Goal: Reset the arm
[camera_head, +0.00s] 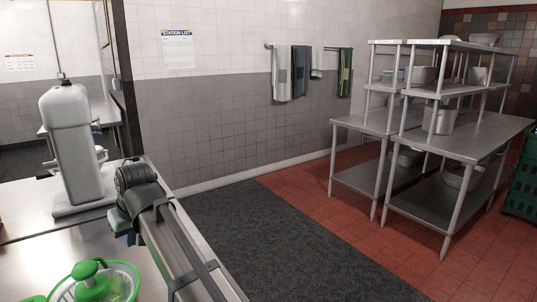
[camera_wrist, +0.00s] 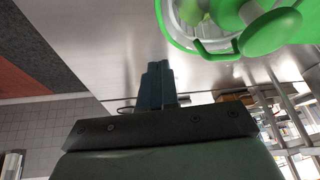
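My gripper (camera_wrist: 157,82) shows in the wrist view as two blue-grey fingers close together, with nothing visible between them. They are over or beside the bare metal counter (camera_wrist: 105,40). In the head view my arm comes over the counter's right edge, and its end is mostly hidden behind its own dark links. A green and clear salad spinner (camera_head: 95,283) stands on the counter at the lower left, apart from my gripper. It also shows at the top right of the wrist view (camera_wrist: 262,33).
A white stand mixer (camera_head: 75,145) stands on the counter (camera_head: 35,258) behind my arm. Steel shelving (camera_head: 475,135) with pots and bowls stands at the right. The dark mat (camera_head: 265,245) and red tile floor between are clear. Towels (camera_head: 301,72) hang on the wall.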

